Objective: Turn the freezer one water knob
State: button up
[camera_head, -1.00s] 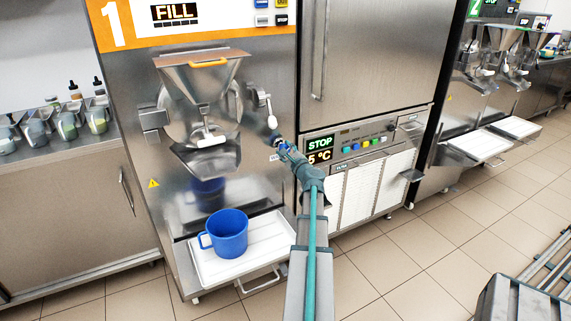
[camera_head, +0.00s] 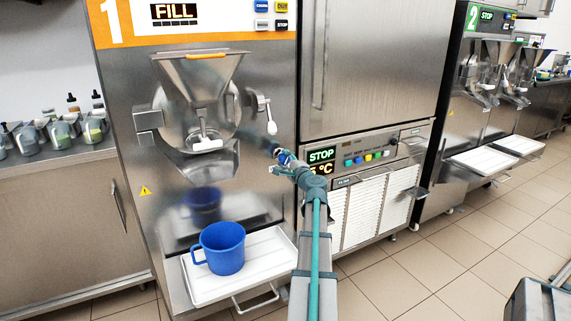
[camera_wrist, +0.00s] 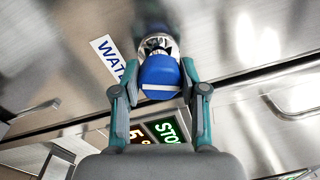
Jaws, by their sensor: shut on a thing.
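Freezer one (camera_head: 112,125) is the steel machine with the orange panel marked 1 and a FILL display. Its water knob (camera_wrist: 160,78) is blue with a white stripe and sits on a metal stem, next to a partly hidden label (camera_wrist: 108,58) starting "WAT". My gripper (camera_wrist: 159,70) has one finger on each side of the knob and is shut on it. In the head view, my gripper (camera_head: 281,160) is at the freezer's front, right of the chute, and mostly hides the knob.
A blue mug (camera_head: 222,250) stands on the white tray (camera_head: 266,258) below the chute. A white-handled lever (camera_head: 268,115) sticks out above my gripper. A control panel showing STOP (camera_head: 321,156) is close on the right. Freezer two (camera_head: 466,110) stands further right, with clear tiled floor before it.

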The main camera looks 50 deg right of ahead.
jog(key=o, duration=1.1)
jog(key=shift+o, duration=0.2)
jog(key=v, duration=1.2)
